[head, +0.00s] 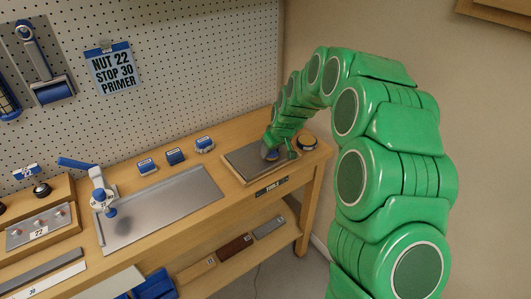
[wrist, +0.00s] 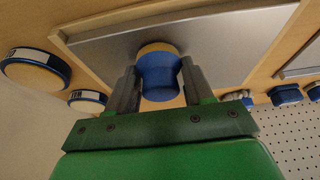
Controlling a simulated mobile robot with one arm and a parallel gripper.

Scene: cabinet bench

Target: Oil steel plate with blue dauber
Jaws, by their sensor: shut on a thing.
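My gripper (wrist: 158,90) is shut on the blue dauber (wrist: 160,72), one finger on each side of it. The dauber's tan pad end (wrist: 157,48) points at the grey steel plate (wrist: 215,40). The pad is at or very near the plate's surface; I cannot tell whether it touches. In the head view the steel plate (head: 243,164) lies in a wooden frame at the right end of the bench. My gripper (head: 270,154) is low over its right part and hides the dauber almost wholly.
A round dark-topped tin (head: 307,143) stands right of the plate. A wide metal tray (head: 165,205) lies left of it. Several blue-topped blocks (head: 175,157) stand behind the tray. A white and blue tool (head: 100,190) stands at the tray's left end. A pegboard (head: 200,60) rises behind.

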